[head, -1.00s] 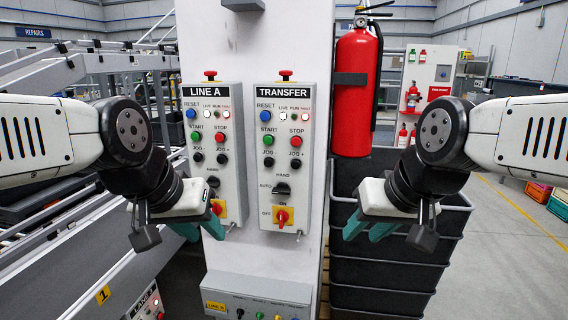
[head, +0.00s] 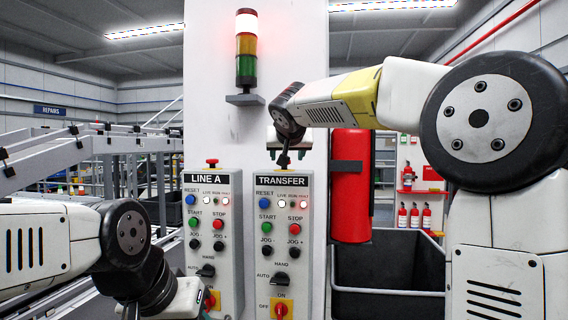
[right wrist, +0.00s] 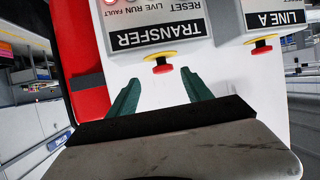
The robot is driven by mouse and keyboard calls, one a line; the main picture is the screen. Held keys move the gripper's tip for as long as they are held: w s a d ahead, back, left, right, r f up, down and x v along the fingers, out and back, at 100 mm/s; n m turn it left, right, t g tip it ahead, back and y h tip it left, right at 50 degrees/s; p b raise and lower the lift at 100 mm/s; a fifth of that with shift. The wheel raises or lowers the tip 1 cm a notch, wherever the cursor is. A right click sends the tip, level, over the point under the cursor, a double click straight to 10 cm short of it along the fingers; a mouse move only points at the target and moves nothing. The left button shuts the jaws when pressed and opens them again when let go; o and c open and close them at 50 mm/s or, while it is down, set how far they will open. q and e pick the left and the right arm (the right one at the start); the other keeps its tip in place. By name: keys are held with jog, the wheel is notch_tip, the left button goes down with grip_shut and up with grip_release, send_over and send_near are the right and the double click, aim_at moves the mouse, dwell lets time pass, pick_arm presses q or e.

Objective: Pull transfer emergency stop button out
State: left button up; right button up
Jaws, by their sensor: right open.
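The transfer emergency stop is a red button on a yellow collar (right wrist: 162,66), on top of the TRANSFER panel (head: 281,230). It shows in the right wrist view, where the picture is upside down; in the head view my right gripper hides it. My right gripper (right wrist: 160,83) is open, its two teal fingers pointing at the panel top. The button lies just beyond the fingertips, about centred between them, and does not look gripped. In the head view my right gripper (head: 285,152) is above the panel. My left gripper (head: 188,300) is low at left, its fingers mostly cut off.
The LINE A panel (head: 213,235), with its own red stop button (head: 212,162), stands close on the left. A signal lamp (head: 246,50) juts from the column above.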

jog(key=x, duration=0.8)
jog(key=shift+w+a+r, duration=0.15)
jog(key=shift+a+r, duration=0.1)
jog(key=shift+a, duration=0.05)
